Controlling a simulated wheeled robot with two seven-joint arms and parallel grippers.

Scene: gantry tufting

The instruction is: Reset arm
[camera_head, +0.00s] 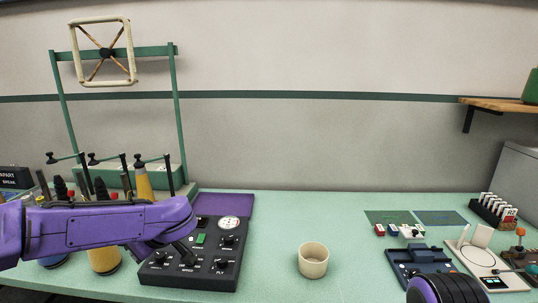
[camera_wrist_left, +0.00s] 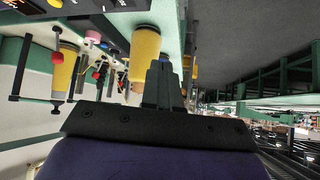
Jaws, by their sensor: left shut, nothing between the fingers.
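My left arm reaches in from the left in the head view, its purple link passing in front of the yarn cones and close to the black control box (camera_head: 190,270). My left gripper (camera_wrist_left: 163,75) shows in the left wrist view with its dark fingers together and nothing between them. A yellow cone (camera_wrist_left: 145,45) appears just beyond the fingers there; I cannot tell whether they touch.
A green frame (camera_head: 172,100) with a cream square reel (camera_head: 75,50) stands at the back left. A cream cup (camera_head: 313,262) stands mid-table. A dark blue tray (camera_head: 420,256), a white device (camera_head: 485,262) and a card rack (camera_head: 490,212) are at right. The green table (camera_head: 310,215) is clear behind the cup.

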